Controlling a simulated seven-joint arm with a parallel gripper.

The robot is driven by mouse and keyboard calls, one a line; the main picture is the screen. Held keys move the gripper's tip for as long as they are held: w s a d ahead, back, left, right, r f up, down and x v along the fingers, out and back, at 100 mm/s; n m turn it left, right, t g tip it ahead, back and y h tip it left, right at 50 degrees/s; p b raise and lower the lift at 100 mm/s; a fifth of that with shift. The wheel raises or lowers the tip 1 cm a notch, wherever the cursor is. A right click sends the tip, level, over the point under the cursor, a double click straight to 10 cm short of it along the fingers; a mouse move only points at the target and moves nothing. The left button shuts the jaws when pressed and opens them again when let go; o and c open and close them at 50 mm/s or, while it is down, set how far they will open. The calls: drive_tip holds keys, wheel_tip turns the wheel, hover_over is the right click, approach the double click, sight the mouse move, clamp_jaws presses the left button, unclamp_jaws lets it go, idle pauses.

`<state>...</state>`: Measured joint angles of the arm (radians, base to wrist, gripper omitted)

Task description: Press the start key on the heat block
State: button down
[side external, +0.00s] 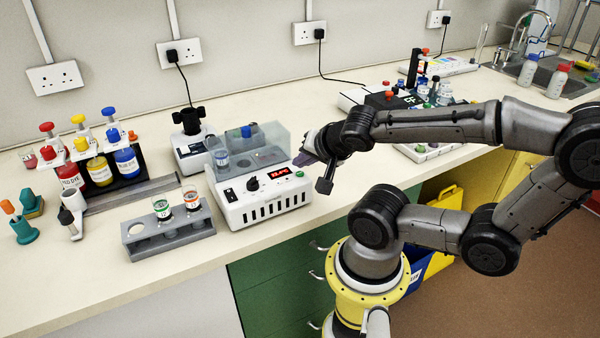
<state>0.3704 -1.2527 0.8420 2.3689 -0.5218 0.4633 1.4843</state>
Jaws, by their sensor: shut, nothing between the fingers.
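The heat block (264,211) is a white box with dark vents along its front and a clear raised cover over its wells. Its sloped panel carries a black knob (253,184), a lit red display (280,174) and a small green key (299,173) at the right end. I take the green key to be the start key; its label is too small to read. My gripper (303,159) is shut and empty. Its tips show just above and behind the green key in the side view. I cannot tell whether they touch the block.
A grey rack (170,237) with two capped vials stands left of the block. A small white device with a black top (190,143) stands behind it. Dye bottles (98,168) stand at the far left. Other equipment (436,92) lies beyond my arm. The front counter edge is clear.

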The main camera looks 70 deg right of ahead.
drive_tip(key=shift+f, duration=0.15)
idle(0.7)
drive_tip(key=shift+f, duration=0.3)
drive_tip(key=shift+f, duration=0.35)
idle(0.6)
idle(0.3)
drive_tip(key=shift+r, duration=0.75)
drive_tip(key=shift+r, duration=2.55)
drive_tip(key=shift+w+a, duration=0.1)
